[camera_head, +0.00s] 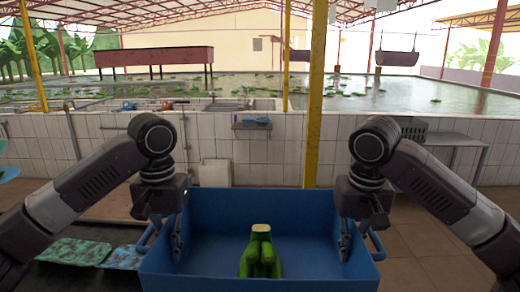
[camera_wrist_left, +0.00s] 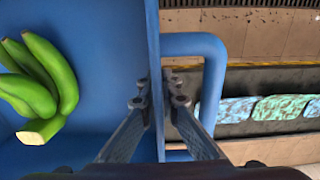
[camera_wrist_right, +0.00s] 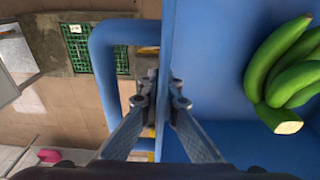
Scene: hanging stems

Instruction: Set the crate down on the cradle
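The blue crate (camera_head: 260,212) is in front of me, level, with a bunch of green bananas (camera_head: 261,254) inside. My left gripper (camera_head: 177,240) is shut on the crate's left wall; in the left wrist view its fingers (camera_wrist_left: 160,95) lie on both sides of the wall, beside the blue side handle (camera_wrist_left: 213,75). My right gripper (camera_head: 345,240) is shut on the right wall in the same way, with its fingers (camera_wrist_right: 165,95) also in the right wrist view. I cannot make out the cradle for certain; the crate hides what is under it.
A dark low surface with mottled teal pads (camera_head: 75,251) lies at the lower left. Ahead stands a white tiled basin wall (camera_head: 265,150) with a yellow post (camera_head: 314,110). A grey table (camera_head: 455,139) is at the right. Brown floor (camera_head: 430,240) is open at right.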

